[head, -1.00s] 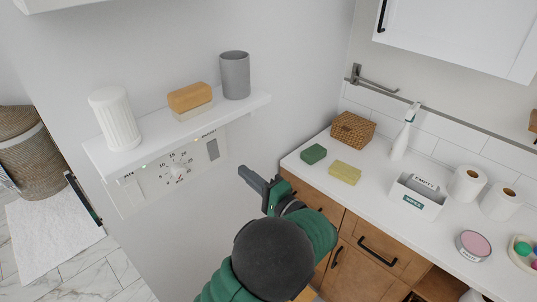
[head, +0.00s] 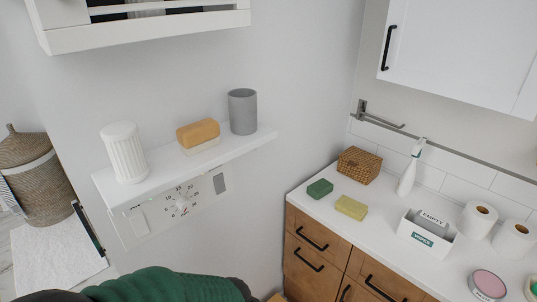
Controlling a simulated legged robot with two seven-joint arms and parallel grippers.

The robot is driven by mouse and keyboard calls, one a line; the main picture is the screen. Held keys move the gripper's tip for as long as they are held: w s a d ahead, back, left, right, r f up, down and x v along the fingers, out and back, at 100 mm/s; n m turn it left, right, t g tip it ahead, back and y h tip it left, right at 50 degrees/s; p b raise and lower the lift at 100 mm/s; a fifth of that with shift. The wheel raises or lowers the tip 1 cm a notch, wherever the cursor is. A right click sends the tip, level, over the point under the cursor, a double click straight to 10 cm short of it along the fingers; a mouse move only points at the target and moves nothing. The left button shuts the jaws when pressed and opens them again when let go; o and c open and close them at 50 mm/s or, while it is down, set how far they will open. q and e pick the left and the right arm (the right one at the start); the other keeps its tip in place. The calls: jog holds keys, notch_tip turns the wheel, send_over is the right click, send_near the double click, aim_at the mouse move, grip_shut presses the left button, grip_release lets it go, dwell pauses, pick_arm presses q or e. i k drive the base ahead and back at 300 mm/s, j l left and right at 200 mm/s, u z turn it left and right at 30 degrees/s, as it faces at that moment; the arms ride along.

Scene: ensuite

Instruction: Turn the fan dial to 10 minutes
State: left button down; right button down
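The fan dial (head: 182,204) is a small white knob with printed numbers around it; 15 and 20 can be read at its top. It sits on a white wall panel (head: 150,222) under a white shelf (head: 165,178). The knob's exact setting is too small to tell. A green arm of mine crosses the bottom of the view, below the panel and apart from the dial. Neither gripper shows in the head view.
On the shelf above the dial stand a white ribbed cup (head: 125,153), an orange-topped block (head: 198,133) and a grey cup (head: 243,111). A counter (head: 345,205) with sponges, a basket (head: 358,165) and a wipes box (head: 427,233) is at right. The wall between is clear.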

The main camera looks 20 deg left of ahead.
aim_at(183, 204)
jog(key=u, duration=1.55)
